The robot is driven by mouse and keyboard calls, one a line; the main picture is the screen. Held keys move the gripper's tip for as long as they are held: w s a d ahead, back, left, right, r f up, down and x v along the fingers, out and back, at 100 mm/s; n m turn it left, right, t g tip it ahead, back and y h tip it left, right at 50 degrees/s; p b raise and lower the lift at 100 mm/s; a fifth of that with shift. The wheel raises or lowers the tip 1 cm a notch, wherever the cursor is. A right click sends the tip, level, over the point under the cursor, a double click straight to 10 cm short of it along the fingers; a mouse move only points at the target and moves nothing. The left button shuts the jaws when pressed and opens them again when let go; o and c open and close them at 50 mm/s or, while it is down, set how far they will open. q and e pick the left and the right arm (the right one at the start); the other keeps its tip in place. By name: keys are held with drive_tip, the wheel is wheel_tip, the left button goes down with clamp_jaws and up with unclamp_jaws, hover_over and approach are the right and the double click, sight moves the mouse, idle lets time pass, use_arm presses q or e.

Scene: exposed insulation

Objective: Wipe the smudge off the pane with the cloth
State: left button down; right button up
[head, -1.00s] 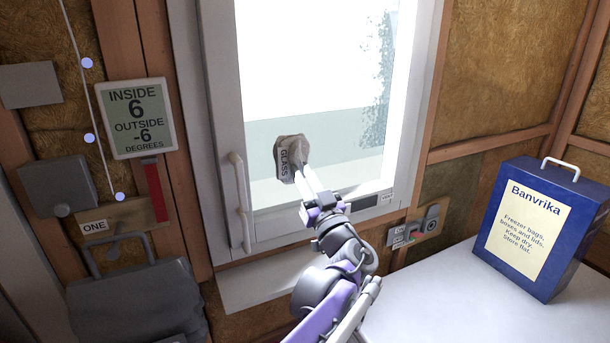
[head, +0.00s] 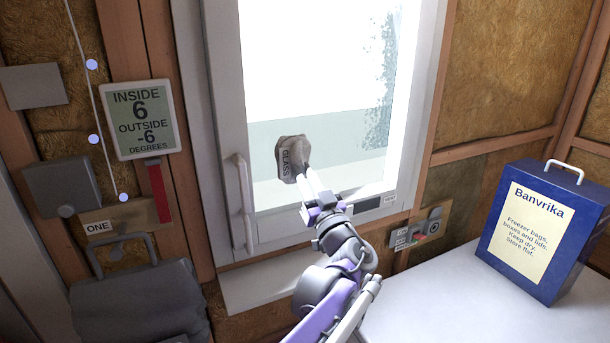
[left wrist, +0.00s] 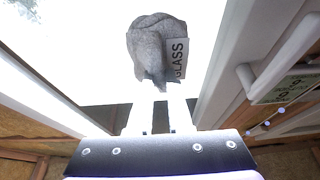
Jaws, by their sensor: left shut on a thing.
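The cloth (head: 290,158) is grey-brown, bunched, and has a tag reading GLASS. It is in front of the lower left of the bright window pane (head: 300,70); I cannot tell whether it touches the glass. My left gripper (head: 305,179) is shut on the cloth's lower end. The left wrist view shows the cloth (left wrist: 155,45) beyond the two white fingers (left wrist: 160,92). A grey speckled patch (head: 378,85) runs down the pane's right side; I cannot tell whether it is the smudge or something outside. The cloth hides the pane behind it. My right gripper is out of view.
The window's white handle (head: 243,205) stands out left of the pane. A blue Banvrika box (head: 530,235) stands on the white counter (head: 450,305) at right. A temperature display (head: 140,118) and a grey holder (head: 140,305) are at left.

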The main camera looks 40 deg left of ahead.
use_arm(q)
drive_tip(key=shift+w+a, duration=0.3)
drive_tip(key=shift+a, duration=0.25)
drive_tip(key=w+d, duration=0.2)
drive_tip(key=w, duration=0.2)
drive_tip(key=shift+s+a, duration=0.35)
drive_tip(key=shift+s, duration=0.3)
drive_tip(key=shift+s+a, duration=0.35)
drive_tip(key=shift+s, duration=0.35)
drive_tip(key=shift+s+a, duration=0.35)
drive_tip(key=shift+s, duration=0.3)
drive_tip(key=shift+s+d, duration=0.45)
drive_tip(key=shift+d, duration=0.4)
drive_tip(key=shift+s+d, duration=0.45)
drive_tip(key=shift+d, duration=0.4)
drive_tip(key=shift+s+d, duration=0.45)
drive_tip(key=shift+d, duration=0.4)
